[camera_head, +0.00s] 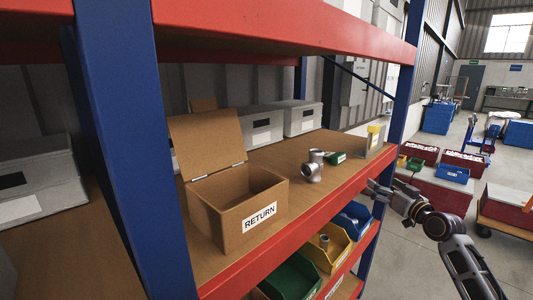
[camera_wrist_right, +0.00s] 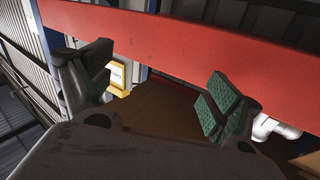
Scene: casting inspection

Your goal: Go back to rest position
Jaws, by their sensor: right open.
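My right gripper (camera_head: 378,190) is in the head view at the right, in front of the red shelf edge. Its jaws are open and empty. In the right wrist view its two green-padded fingers (camera_wrist_right: 160,88) stand wide apart, with shelf surface and the red beam beyond them. My left gripper is in neither view. A grey metal pipe casting (camera_head: 313,172) lies on the wooden shelf, apart from the gripper. Part of a pale casting also shows at the right of the wrist view (camera_wrist_right: 275,128).
An open, hinged-lid RETURN box (camera_head: 228,222) stands left of the casting. A green item (camera_head: 336,158) lies beside the casting. White boxes (camera_head: 262,127) line the back. A yellow-marked holder (camera_head: 374,138) stands near the blue post (camera_head: 400,90). Coloured bins (camera_head: 326,248) fill the lower shelf.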

